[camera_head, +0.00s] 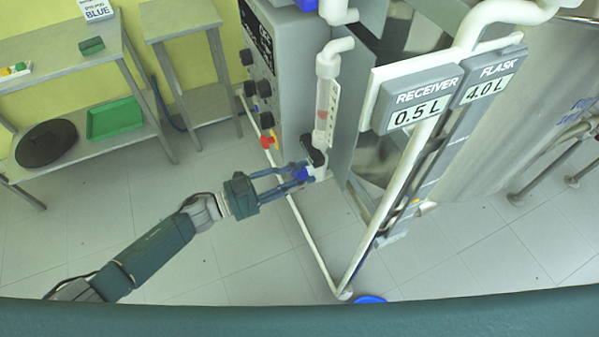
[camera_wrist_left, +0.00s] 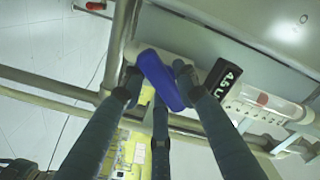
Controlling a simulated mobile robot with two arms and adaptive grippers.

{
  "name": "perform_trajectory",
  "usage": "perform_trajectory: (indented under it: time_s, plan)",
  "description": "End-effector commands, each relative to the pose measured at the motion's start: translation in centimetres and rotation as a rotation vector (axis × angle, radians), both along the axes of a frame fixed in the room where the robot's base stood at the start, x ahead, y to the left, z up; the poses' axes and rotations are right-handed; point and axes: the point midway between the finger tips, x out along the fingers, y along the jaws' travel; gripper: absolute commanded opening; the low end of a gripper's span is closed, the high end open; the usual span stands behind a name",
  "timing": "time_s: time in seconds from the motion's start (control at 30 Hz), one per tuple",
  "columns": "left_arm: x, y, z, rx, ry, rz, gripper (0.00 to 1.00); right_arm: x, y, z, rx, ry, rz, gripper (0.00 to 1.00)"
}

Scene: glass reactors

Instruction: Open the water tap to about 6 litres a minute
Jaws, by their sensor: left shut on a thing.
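The water tap has a blue handle (camera_head: 301,174), low on the white pipe under a clear flow meter tube (camera_head: 325,98). My left gripper (camera_head: 297,173) reaches it from the left and is shut on the handle. In the left wrist view the blue handle (camera_wrist_left: 163,80) sits slanted between the gripper fingers (camera_wrist_left: 158,92). The flow meter tube (camera_wrist_left: 268,107) lies to the right in that view, with a reddish float inside. Its scale is too small to read. A black label (camera_wrist_left: 225,78) with white letters, partly cut off, is beside the tap. My right gripper is not in view.
White pipes and signs reading RECEIVER 0.5 L (camera_head: 415,100) and FLASK 4.0 L (camera_head: 487,85) are to the right. Tables stand at left.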

Motion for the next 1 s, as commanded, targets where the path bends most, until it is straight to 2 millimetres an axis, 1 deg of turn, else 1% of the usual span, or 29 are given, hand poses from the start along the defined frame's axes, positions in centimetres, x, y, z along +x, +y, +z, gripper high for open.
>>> perform_trajectory:
  time_s: [0.03,0.33,0.9,0.93,1.0]
  plan:
    - [-0.35,0.04,-0.47,-0.002,0.033,-0.004,0.04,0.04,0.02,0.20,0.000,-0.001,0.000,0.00]
    - [-0.44,-0.01,-0.48,-0.048,0.144,-0.004,0.04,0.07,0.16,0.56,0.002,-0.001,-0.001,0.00]
    - [-0.52,-0.04,-0.56,-0.060,0.171,-0.006,0.04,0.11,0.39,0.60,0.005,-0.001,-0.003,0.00]
    - [-0.53,-0.05,-0.57,-0.060,0.171,-0.006,0.34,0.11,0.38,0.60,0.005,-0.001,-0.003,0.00]
    - [-0.52,-0.05,-0.56,-0.060,0.171,-0.006,0.46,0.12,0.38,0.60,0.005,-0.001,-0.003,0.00]
